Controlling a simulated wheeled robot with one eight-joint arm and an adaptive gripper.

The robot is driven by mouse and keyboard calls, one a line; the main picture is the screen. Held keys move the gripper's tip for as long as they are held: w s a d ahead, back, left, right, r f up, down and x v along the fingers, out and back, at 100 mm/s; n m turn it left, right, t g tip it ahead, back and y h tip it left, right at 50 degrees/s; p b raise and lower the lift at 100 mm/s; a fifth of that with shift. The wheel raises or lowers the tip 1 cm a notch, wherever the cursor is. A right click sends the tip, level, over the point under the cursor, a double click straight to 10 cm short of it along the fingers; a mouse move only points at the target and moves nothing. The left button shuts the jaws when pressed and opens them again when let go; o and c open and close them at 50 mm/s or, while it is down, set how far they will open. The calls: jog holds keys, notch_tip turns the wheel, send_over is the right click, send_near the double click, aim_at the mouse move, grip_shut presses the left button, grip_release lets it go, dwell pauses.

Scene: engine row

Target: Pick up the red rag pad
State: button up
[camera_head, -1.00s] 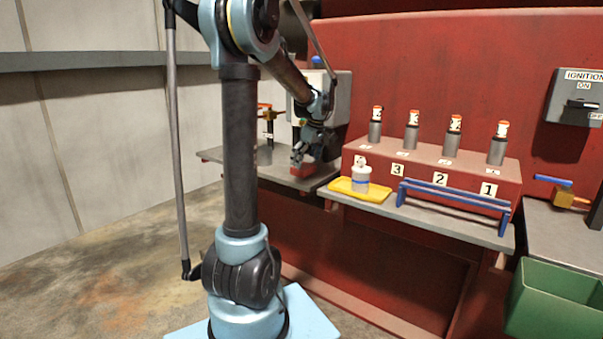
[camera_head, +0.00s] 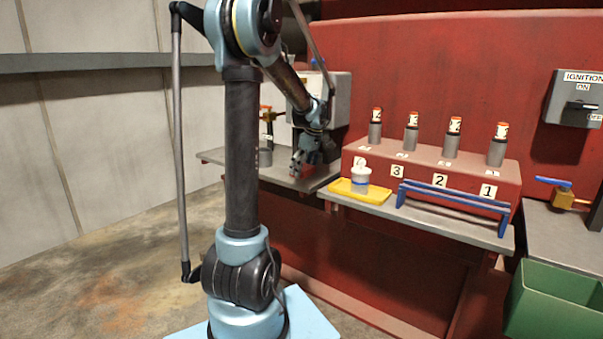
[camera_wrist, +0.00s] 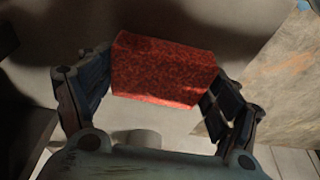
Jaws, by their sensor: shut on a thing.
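The red rag pad (camera_wrist: 165,70) is a speckled red block, seen between the two fingers of my gripper (camera_wrist: 162,78) in the wrist view. The fingers are shut on it, one on each side. In the head view my gripper (camera_head: 303,166) is low over the grey shelf (camera_head: 278,178) at the left end of the red engine bench. The pad is mostly hidden there by the fingers. I cannot tell whether it touches the shelf or is just above it.
A grey box (camera_head: 333,95) stands behind my gripper. A yellow tray (camera_head: 375,195) with a white-topped jar (camera_head: 361,176) sits to the right, beside a blue rail (camera_head: 455,192). A green bin (camera_head: 555,300) is at lower right. The floor at left is clear.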

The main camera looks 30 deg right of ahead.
aim_at(304, 168)
notch_tip(304, 168, up, 10)
dwell(0.6)
